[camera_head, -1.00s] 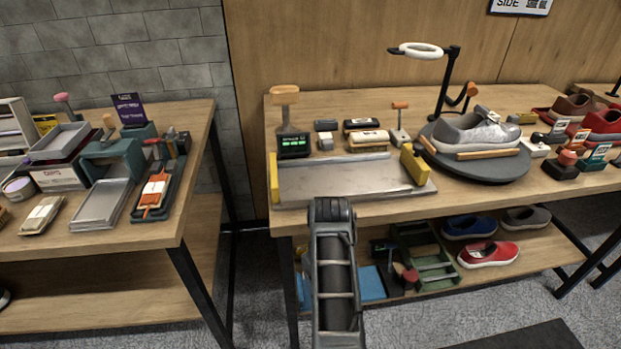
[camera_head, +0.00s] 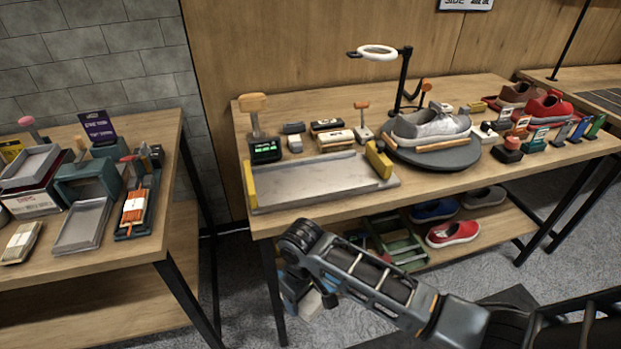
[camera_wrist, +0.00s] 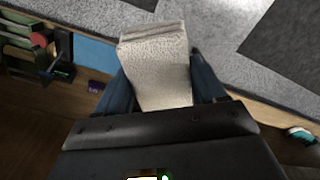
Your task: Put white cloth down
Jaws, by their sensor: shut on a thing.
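My gripper (camera_wrist: 163,92) is shut on the white cloth (camera_wrist: 158,62), a folded, pale textured pad held between its two dark blue fingers. In the head view the cloth shows as a small whitish patch (camera_head: 309,303) below my wrist. There my gripper (camera_head: 298,290) hangs in front of the middle table, near its left front leg and lower than the tabletop. My forearm hides part of the lower shelf.
The middle table (camera_head: 415,190) bears a grey tray (camera_head: 315,182) with yellow ends and a grey sneaker (camera_head: 430,124) on a round stand (camera_head: 432,157). A left table (camera_head: 120,268) holds trays and brushes. Shoes and a green rack (camera_head: 400,250) fill the lower shelf.

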